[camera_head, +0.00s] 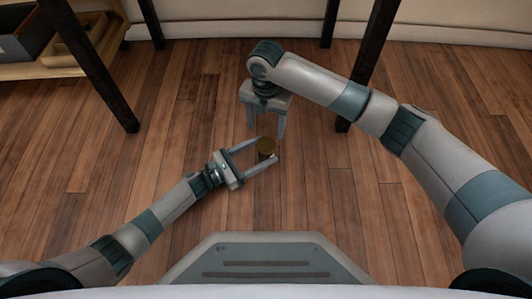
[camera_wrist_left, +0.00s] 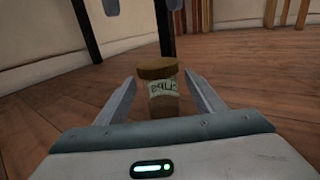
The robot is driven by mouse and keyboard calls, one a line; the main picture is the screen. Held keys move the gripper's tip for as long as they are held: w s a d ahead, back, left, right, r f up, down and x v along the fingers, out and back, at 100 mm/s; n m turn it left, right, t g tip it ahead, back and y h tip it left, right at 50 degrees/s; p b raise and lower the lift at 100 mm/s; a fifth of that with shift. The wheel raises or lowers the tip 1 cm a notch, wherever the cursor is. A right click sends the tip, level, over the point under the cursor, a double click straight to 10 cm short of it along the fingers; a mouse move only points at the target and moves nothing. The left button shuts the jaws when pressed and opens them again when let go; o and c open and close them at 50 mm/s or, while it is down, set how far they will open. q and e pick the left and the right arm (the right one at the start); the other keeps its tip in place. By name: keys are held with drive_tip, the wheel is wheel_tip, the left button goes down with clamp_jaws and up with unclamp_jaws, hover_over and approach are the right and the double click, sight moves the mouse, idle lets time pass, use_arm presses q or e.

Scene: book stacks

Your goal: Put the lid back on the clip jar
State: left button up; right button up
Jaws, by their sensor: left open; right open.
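The clip jar (camera_wrist_left: 163,103) is a small brownish jar with a pale label whose lettering looks reversed. It stands upright between my left gripper's fingers. Its brown lid (camera_wrist_left: 157,69) is on top of the jar, slightly wider than it; I cannot tell whether it is fully seated. In the head view the lid (camera_head: 266,146) hides most of the jar. My left gripper (camera_head: 268,149) is open, one finger on each side of the jar, with gaps visible in the wrist view. My right gripper (camera_head: 266,137) is open and empty, fingers pointing down, just beyond the lid. The jar's base is hidden.
Dark legs (camera_head: 90,65) stand at the back left and back right (camera_head: 370,60). A wooden shelf (camera_head: 70,62) with a grey box (camera_head: 25,42) is at the far left. The wood floor (camera_head: 160,140) around the grippers is clear.

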sight(266, 144)
use_arm(q)
clamp_jaws()
use_arm(e)
drive_tip(key=shift+m, duration=2.2)
drive_tip(key=shift+f, duration=4)
drive_tip(key=c, duration=1.1)
drive_tip(key=shift+o, duration=0.2)
